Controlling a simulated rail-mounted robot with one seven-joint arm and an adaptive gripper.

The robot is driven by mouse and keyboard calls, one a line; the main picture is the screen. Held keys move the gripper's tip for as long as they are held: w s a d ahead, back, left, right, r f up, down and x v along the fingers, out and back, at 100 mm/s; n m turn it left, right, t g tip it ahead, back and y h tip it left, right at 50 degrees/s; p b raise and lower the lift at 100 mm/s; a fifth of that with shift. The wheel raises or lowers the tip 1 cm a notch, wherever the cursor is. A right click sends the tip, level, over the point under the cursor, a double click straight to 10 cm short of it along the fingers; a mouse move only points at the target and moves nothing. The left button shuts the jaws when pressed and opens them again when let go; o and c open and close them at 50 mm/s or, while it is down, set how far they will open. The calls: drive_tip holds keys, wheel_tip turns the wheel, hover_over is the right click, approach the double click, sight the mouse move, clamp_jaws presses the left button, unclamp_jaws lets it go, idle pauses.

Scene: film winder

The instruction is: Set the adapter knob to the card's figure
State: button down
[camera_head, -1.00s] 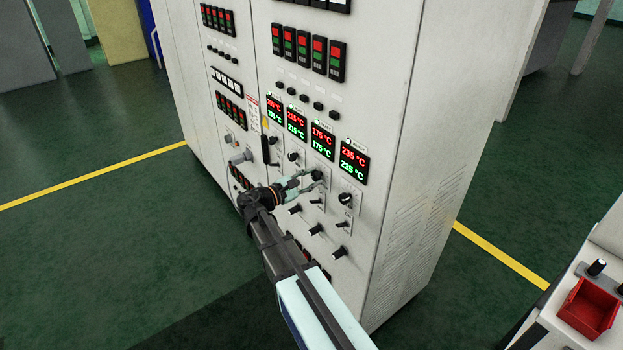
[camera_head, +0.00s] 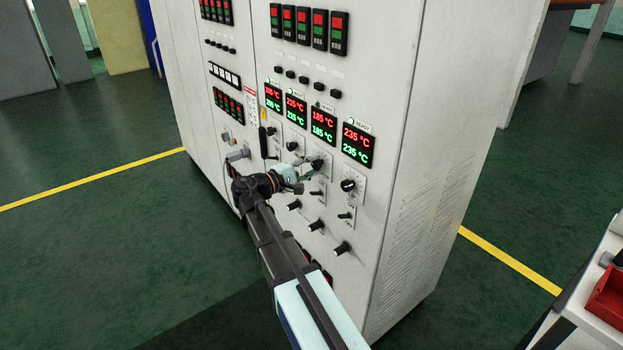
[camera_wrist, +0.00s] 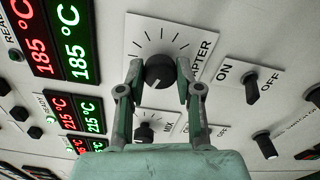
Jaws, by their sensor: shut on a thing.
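The adapter knob (camera_wrist: 160,70) is a round black dial on a white plate, partly lettered "PTER", with tick marks above it. It also shows in the head view (camera_head: 318,166), partly covered by my gripper. My gripper (camera_wrist: 160,75) has one finger on each side of the knob and is shut on it. It also shows in the head view (camera_head: 305,170), reaching the panel from the left. The readout above this knob (camera_head: 323,125) shows 185 °C in red and 185 °C in green. I cannot make out a card.
Other readouts show 215 °C (camera_head: 296,107) and 235 °C (camera_head: 357,143). The mix knob (camera_wrist: 144,132) and an on/off switch (camera_wrist: 252,93) sit close to my fingers. Another knob (camera_head: 348,185) is to the right. A red bin (camera_head: 608,296) is at the far right.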

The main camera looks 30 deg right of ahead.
drive_tip(key=m+b, duration=0.1)
drive_tip(key=b, duration=0.1)
drive_tip(key=m+b, duration=0.4)
drive_tip(key=b, duration=0.1)
drive_tip(key=shift+f, duration=0.3)
drive_tip(key=m+b, duration=0.3)
drive_tip(key=shift+r, duration=0.2)
drive_tip(key=shift+r+m, duration=0.1)
drive_tip(key=shift+m, duration=0.2)
drive_tip(key=c, duration=0.8)
unclamp_jaws()
drive_tip(key=shift+o, duration=0.2)
drive_tip(key=s+a, duration=0.2)
drive_tip(key=a, duration=0.9)
drive_tip(key=shift+s+a, duration=0.2)
drive_tip(key=shift+a, duration=0.15)
